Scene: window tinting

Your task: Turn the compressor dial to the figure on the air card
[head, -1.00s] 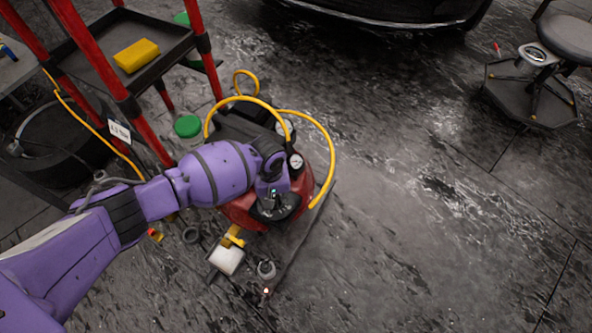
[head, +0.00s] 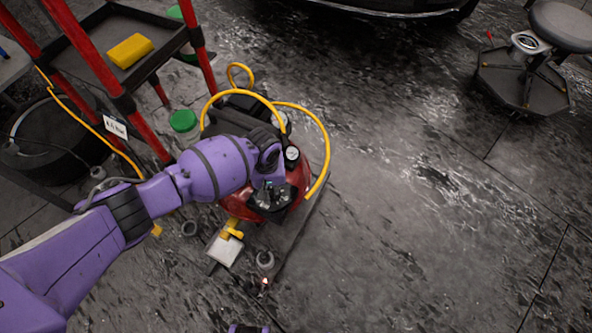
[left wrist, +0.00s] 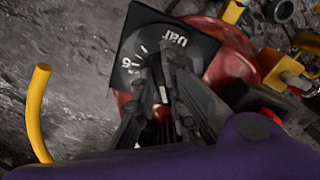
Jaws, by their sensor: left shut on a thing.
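The red compressor (head: 318,165) stands on the floor left of the middle, with a yellow hose arching over it. Its black dial plate shows in the left wrist view (left wrist: 205,48), with white scale marks, a 6 and the word "bar". My left gripper (head: 270,190) is over the plate and shut on the dial knob.
The red cart (head: 88,62) with a yellow sponge (head: 130,51) stands behind the arm. A round pressure gauge (head: 292,154) is on the compressor. A stool (head: 525,85) stands at the upper right. The wet grey floor to the right is clear.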

